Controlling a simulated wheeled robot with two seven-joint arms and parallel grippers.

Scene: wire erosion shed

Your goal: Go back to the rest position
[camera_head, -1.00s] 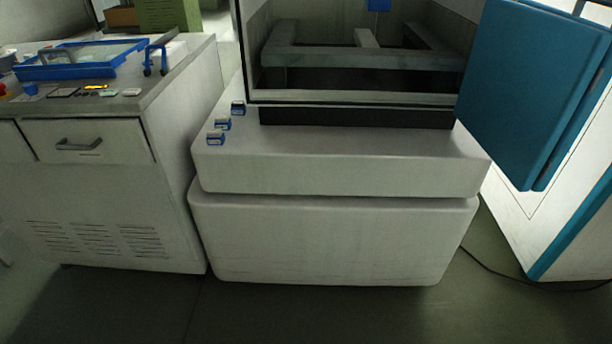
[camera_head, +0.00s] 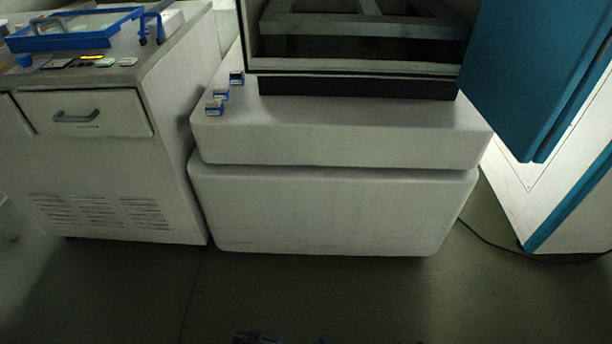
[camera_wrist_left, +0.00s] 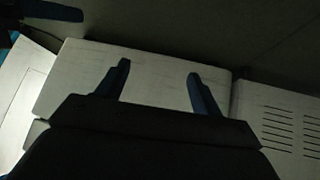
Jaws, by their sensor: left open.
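My left gripper (camera_wrist_left: 158,82) shows in the left wrist view with its two dark blue fingers apart and nothing between them. Behind the fingers is the pale front of the machine base (camera_wrist_left: 75,80). In the head view, a small dark piece at the bottom edge may be part of my arm, but no gripper can be made out there. My right gripper is not in view.
The white machine base (camera_head: 330,210) stands ahead, with several small blue-and-white boxes (camera_head: 215,108) on its left ledge. A cabinet with a drawer (camera_head: 85,115) and a blue tray (camera_head: 60,40) is at left. A blue door (camera_head: 530,70) stands at right. The near floor (camera_head: 400,300) is clear.

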